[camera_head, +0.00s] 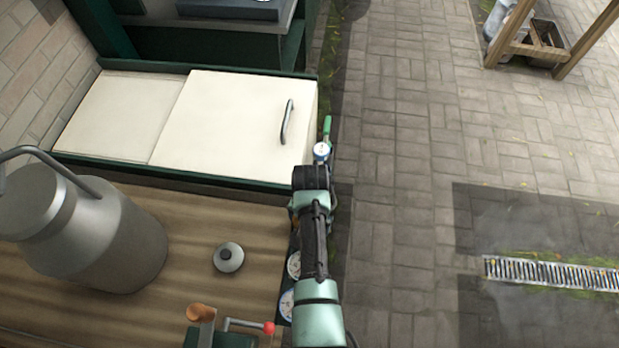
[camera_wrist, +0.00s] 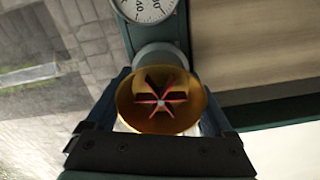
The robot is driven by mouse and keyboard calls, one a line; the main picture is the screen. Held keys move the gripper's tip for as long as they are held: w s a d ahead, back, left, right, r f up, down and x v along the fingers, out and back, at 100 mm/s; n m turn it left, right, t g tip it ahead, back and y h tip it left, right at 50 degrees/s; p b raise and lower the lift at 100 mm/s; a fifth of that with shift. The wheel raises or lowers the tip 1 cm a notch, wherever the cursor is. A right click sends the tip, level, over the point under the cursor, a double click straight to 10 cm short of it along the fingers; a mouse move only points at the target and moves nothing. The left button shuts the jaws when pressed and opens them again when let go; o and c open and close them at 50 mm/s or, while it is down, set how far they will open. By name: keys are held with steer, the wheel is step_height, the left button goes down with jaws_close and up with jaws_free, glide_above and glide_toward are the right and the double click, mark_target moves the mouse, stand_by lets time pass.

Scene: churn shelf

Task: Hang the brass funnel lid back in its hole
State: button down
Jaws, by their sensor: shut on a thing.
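A brass funnel lid (camera_wrist: 125,103), round and wide-mouthed, faces the wrist camera, with red vanes showing inside it. My gripper (camera_wrist: 160,112) is shut on it, one finger on each side. A pale round pipe-like part lies just behind the funnel in the wrist view; whether they touch I cannot tell. A white dial gauge (camera_wrist: 146,6) sits beyond it on a dark green bar. The hole cannot be made out in either view.
Cream cabinet panels (camera_head: 225,120) lie beyond.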

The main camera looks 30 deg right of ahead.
stand_by(0.5)
jaws_free()
steer(key=shift+f, duration=0.1)
stand_by(0.3)
steer(key=shift+r+p, duration=4.45)
steer(key=shift+r, duration=0.1)
